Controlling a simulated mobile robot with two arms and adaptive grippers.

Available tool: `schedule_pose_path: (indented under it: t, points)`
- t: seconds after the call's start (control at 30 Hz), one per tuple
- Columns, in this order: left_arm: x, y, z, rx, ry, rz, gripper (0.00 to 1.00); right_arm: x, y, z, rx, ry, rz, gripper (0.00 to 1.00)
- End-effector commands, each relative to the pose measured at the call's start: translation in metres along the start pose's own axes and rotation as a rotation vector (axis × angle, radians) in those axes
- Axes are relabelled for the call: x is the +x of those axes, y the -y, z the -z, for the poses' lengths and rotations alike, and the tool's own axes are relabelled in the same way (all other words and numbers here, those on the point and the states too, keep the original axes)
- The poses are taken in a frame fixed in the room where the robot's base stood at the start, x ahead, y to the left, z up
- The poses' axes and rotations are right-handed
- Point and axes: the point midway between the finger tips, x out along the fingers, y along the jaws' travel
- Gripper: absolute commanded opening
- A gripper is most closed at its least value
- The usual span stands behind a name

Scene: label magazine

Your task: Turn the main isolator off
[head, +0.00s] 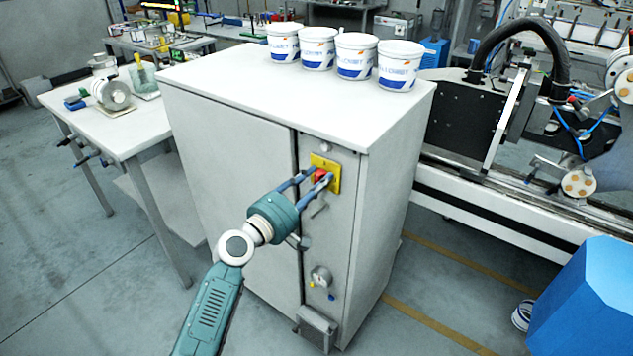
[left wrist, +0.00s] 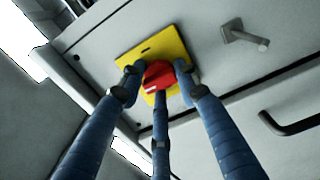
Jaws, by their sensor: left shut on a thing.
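The main isolator is a red rotary knob (head: 320,175) on a yellow plate (head: 334,181), high on the right front strip of a white cabinet (head: 225,170). My left gripper (head: 318,178) reaches it from the lower left, its blue fingers shut around the knob. In the left wrist view the red knob (left wrist: 158,75) sits between the fingertips of the gripper (left wrist: 156,78), with the yellow plate (left wrist: 140,52) behind it. The knob shows a small white mark; the fingers hide part of it. My right gripper is not in view.
A metal handle (head: 318,206) sticks out below the plate, and it shows in the left wrist view (left wrist: 245,36). Several white tubs (head: 355,56) stand on the cabinet top. A white table (head: 120,127) stands left, and a blue bin (head: 590,300) stands right.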

Motion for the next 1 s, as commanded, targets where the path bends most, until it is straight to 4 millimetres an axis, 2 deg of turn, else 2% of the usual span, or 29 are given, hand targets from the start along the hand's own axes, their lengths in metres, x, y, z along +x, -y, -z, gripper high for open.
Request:
schedule_pose_path:
  t: [0.03,0.17,0.2,0.3,0.67,0.77,1.0]
  points:
    - [-0.001,-0.007,0.007,0.004,-0.016,-0.013,0.06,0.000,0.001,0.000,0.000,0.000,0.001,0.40]
    - [-0.001,-0.007,0.007,0.004,-0.016,-0.012,0.06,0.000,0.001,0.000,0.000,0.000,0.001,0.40]
    - [-0.001,-0.007,0.007,0.004,-0.016,-0.012,0.36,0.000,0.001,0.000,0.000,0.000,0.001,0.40]
    - [0.000,-0.006,0.006,0.004,-0.014,-0.011,0.52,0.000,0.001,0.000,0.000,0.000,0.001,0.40]
    - [-0.006,-0.001,0.003,0.001,-0.008,-0.003,0.52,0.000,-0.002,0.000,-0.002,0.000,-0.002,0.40]
    - [-0.019,0.000,0.004,0.002,-0.008,-0.002,0.52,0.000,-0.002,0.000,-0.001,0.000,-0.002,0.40]
    - [-0.070,0.000,0.005,0.003,-0.010,-0.002,0.52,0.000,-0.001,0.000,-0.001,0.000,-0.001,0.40]
